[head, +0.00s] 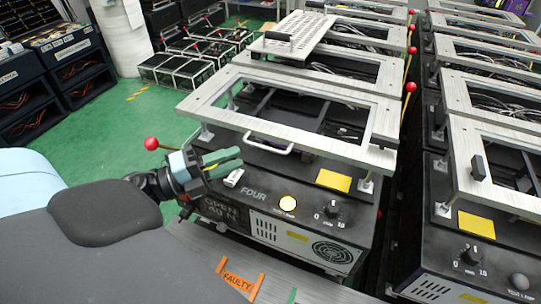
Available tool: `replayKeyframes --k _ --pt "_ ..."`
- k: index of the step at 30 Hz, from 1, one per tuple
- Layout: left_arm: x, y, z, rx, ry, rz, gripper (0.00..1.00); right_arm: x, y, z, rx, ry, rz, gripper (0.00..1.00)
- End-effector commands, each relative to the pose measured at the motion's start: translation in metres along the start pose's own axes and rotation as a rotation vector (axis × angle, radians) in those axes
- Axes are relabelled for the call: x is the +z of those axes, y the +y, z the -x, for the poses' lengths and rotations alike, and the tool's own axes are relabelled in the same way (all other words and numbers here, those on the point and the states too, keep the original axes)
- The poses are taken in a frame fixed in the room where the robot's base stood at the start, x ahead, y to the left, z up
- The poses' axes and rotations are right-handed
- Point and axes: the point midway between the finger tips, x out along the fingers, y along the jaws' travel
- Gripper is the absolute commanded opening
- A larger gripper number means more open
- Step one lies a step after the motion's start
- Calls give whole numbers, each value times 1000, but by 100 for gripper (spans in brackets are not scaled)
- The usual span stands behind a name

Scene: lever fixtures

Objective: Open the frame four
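A lever with a red ball (151,143) sticks out at the box's left side. My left gripper (240,157), with green fingers, is at the box's front left corner, left of the handle and apart from it. It hides part of the lever. The gap between its fingers is unclear. My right gripper is not in view.
More framed fixtures stand close behind and in a row to the right (490,150), with a narrow dark gap between rows. Green floor (110,130) is open at the left. Dark crates (60,75) stand at the far left. An orange FAULTY label (238,281) lies in front.

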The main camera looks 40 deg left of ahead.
Motion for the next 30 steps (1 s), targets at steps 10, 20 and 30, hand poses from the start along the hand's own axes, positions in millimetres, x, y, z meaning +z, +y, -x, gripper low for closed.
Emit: replayKeyframes --k 10,20,30 --pt "0 -5 -9 -6 15 -29 29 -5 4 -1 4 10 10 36" --pt "0 -7 -53 -7 14 -29 29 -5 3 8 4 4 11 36" --pt "0 -5 -78 -4 13 -26 29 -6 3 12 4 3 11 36"
